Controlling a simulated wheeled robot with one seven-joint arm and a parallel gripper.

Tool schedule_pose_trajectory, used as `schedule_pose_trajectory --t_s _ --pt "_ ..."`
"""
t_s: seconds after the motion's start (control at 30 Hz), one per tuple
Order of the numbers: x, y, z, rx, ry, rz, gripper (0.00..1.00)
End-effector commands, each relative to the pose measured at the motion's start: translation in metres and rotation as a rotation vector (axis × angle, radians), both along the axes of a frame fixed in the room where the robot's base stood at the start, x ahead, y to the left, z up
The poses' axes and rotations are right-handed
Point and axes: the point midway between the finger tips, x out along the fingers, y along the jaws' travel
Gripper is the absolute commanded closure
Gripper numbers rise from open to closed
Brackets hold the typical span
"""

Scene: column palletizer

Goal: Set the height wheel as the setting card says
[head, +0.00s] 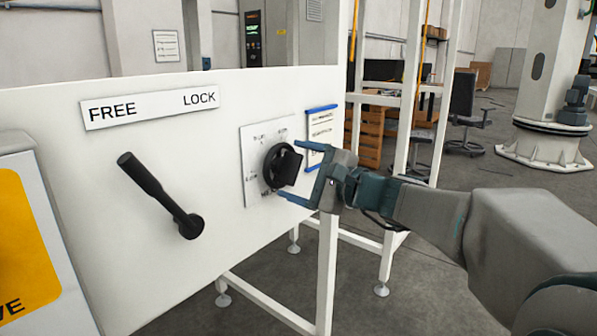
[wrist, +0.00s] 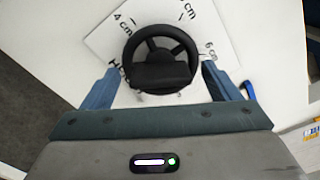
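The height wheel (head: 283,165) is a black handwheel on a white scale plate (head: 252,160) on the white panel. In the wrist view the wheel (wrist: 160,48) shows spokes and a dark block at its lower middle. Marks reading "4 cm" and "6 cm" are on the plate around it, and another mark at the top is cut off. My gripper (head: 292,169) is open, its blue fingers on either side of the wheel; contact is not clear. The setting card (head: 322,130), with blue edges, is right of the plate, partly behind my gripper; its text is too small to read.
A black lever (head: 160,195) left of the wheel tilts up-left, under the FREE end of a FREE/LOCK label (head: 150,107). A yellow-fronted box (head: 22,240) stands at the left edge. White frame posts (head: 327,270) stand below and behind my gripper.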

Motion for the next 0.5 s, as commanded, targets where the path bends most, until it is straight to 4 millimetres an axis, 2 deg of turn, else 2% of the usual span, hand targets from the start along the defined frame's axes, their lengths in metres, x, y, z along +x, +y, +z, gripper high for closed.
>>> schedule_pose_trajectory --t_s 0.3,0.5 --pt "-0.002 -0.002 0.000 0.001 0.000 -0.001 0.18" --pt "-0.019 -0.025 0.001 0.001 0.000 -0.004 0.18"
